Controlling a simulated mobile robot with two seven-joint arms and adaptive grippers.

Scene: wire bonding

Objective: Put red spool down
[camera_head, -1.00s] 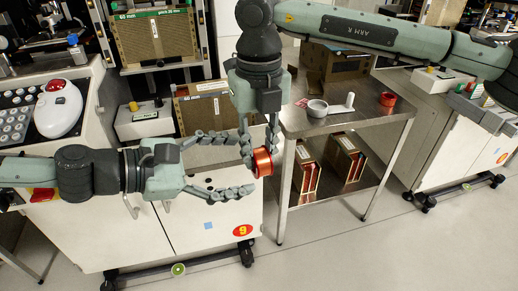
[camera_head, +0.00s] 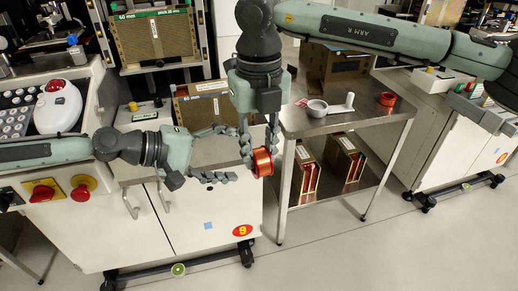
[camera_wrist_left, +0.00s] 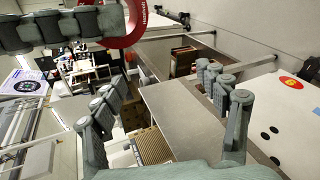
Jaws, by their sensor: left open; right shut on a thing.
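My right gripper (camera_head: 258,150) points down and is shut on a red spool (camera_head: 263,163), holding it in the air left of the steel cart. Part of this spool (camera_wrist_left: 128,28) also shows at the top of the left wrist view, beside my right gripper's grey fingers. My left gripper (camera_head: 230,154) is open and empty, just left of the held spool, with its fingers pointing right. Its two spread finger groups (camera_wrist_left: 165,105) show in the left wrist view with nothing between them. A second red spool (camera_head: 388,99) sits on the cart's top.
The steel cart (camera_head: 340,122) also bears a grey cup-like dish (camera_head: 317,108) and a small white item (camera_head: 345,103). Framed boxes (camera_head: 345,160) stand on its lower shelf. Bare cart top lies in front of the dish.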

